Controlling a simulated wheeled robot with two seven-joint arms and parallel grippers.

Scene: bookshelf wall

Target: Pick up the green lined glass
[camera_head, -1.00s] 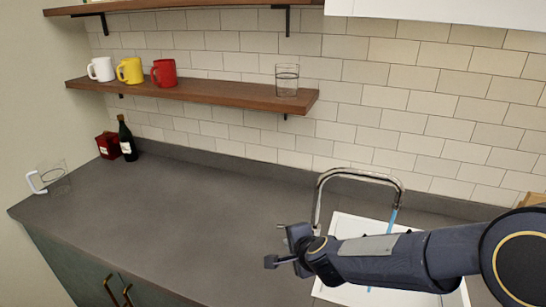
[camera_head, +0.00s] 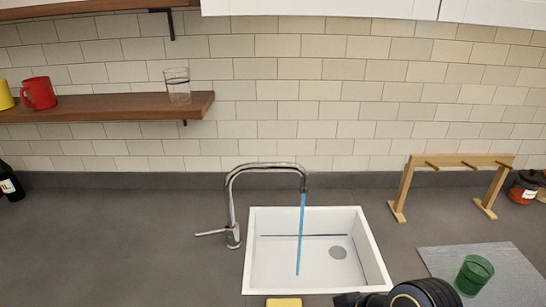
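A green glass (camera_head: 474,275) stands on a grey mat (camera_head: 440,258) at the lower right of the counter. Whether it has lines is too small to tell. A clear glass (camera_head: 177,86) with a dark band stands on the wooden shelf at the upper left. Part of my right arm shows at the bottom edge, just left of the green glass. Its gripper is not visible. My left gripper is out of view.
A white sink (camera_head: 262,278) with a running faucet (camera_head: 233,205) is in the middle. A wooden rack (camera_head: 405,190) stands behind the mat, with a dark and orange jar (camera_head: 524,188) to its right. A yellow sponge (camera_head: 284,302) lies at the sink's front.

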